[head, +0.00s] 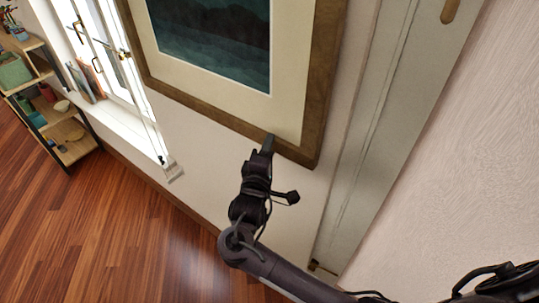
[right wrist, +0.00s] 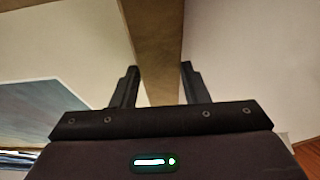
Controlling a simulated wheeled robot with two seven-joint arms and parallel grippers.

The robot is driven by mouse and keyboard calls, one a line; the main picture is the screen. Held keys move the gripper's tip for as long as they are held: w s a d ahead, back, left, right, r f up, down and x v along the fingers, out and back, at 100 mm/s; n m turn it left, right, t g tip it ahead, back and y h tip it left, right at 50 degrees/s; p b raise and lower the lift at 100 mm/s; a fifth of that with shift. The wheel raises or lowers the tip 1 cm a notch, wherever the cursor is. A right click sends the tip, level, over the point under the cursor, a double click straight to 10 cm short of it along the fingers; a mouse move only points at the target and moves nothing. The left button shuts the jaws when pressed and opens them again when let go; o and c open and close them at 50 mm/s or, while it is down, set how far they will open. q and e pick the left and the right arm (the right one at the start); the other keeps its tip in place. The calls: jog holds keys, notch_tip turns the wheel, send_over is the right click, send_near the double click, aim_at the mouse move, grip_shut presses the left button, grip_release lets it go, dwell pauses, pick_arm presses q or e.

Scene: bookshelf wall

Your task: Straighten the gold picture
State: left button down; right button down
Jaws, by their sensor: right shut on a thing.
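The picture (head: 322,75) hangs on the pale wall. It has a brown-gold wooden frame, a cream mat and a dark blue-green image; its top is out of view. Its lower edge slopes down to the right in the tilted head view, and I cannot tell its true tilt. My right gripper (head: 267,145) is at the lower frame edge, toward the right corner. In the right wrist view, its two fingers (right wrist: 158,82) stand on either side of the frame bar (right wrist: 155,50), shut on it. My left gripper is not in view.
An open window (head: 108,60) with a sill is left of the picture. A wooden shelf (head: 75,150) with several items stands at the far left. A white door frame (head: 375,120) is close on the right. The wood floor (head: 110,230) is clear at lower left.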

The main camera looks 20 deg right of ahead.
jog(key=c, duration=1.2)
grip_release()
jog(key=shift+s, duration=0.1)
jog(key=shift+o, duration=1.9)
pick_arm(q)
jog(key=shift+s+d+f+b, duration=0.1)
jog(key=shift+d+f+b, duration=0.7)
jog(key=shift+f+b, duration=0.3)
pick_arm(e)
jog(key=v, duration=0.7)
jog(key=shift+s+a, duration=0.25)
jog(key=shift+s, duration=0.1)
